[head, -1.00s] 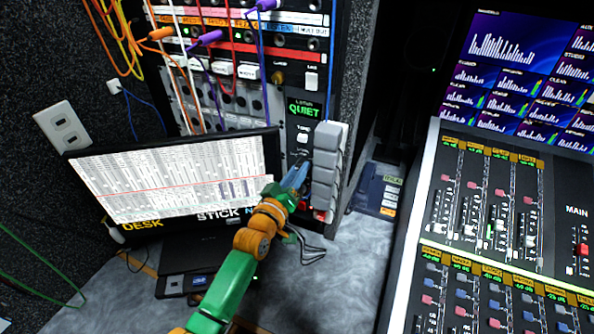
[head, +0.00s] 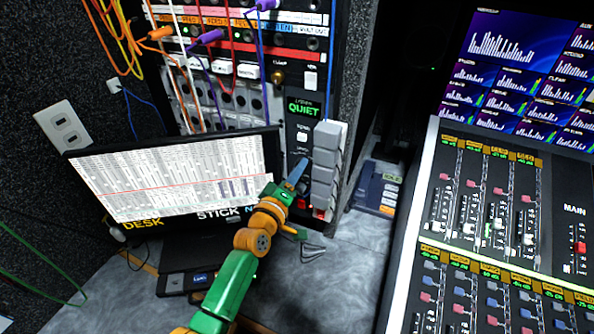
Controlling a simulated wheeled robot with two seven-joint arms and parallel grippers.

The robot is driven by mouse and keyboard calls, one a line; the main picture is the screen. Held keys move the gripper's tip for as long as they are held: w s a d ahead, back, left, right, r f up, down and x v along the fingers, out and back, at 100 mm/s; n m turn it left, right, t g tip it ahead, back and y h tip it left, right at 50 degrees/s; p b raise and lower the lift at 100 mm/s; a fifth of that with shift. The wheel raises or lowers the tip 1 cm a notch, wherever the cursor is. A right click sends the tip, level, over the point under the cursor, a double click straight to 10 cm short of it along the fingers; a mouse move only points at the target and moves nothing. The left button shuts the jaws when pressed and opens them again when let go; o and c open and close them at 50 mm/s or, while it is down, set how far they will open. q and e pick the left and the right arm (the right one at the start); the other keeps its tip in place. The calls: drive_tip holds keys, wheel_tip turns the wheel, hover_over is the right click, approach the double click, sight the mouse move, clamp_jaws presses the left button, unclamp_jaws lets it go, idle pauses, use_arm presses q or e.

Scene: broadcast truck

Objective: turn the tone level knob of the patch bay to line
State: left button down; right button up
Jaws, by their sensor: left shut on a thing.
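The patch bay (head: 262,100) fills the rack at the upper middle, with a narrow panel at its right side. That panel has a lit green QUIET sign (head: 304,109) and a white button (head: 302,137) below it. My left gripper (head: 297,174) reaches up to the lower part of this panel, just under a small label. Its blue fingers are shut on the tone level knob. The fingers hide the knob, so its pointer and setting cannot be read. My right gripper is not in view.
A stack of grey blocks (head: 325,170) stands close to the right of my left gripper. A monitor (head: 170,180) stands close to its left. Patch cables hang above. A mixing desk (head: 500,220) is at the right. The grey worktop (head: 340,275) is mostly clear.

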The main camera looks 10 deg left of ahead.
use_arm(q)
drive_tip(key=c, duration=0.6)
unclamp_jaws()
drive_tip(key=s, duration=0.3)
drive_tip(key=s+a, duration=0.1)
drive_tip(key=s, duration=0.3)
drive_tip(key=shift+a, duration=0.2)
